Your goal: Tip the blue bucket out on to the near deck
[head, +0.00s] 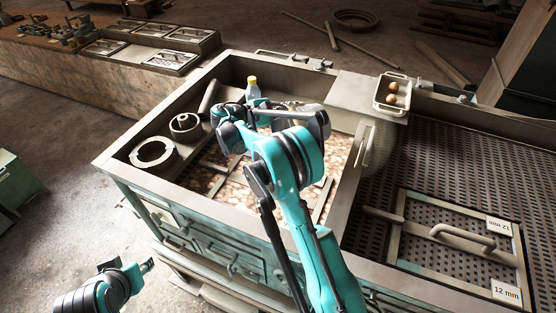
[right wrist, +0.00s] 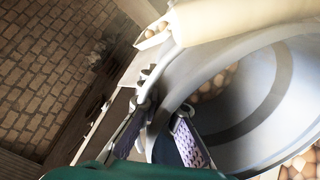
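No thing that is plainly a blue bucket shows. In the right wrist view a large pale grey round vessel or ring (right wrist: 215,125) fills the right side, with brown stones seen through its opening. My right gripper (right wrist: 163,102) is beside its edge, fingers apart; no grip on it is clear. That bay has a stone-covered floor (head: 234,190). A perforated deck (head: 445,160) fills the right bay; which one is the near deck I cannot tell. My left gripper (head: 130,266) is open and empty outside the bench.
A white tray (head: 393,108) holds brown round pieces. A bottle (head: 252,88), rings (head: 154,154) and a 12 mm framed screen with a handle (head: 462,238) take up space. Much of the perforated deck is clear.

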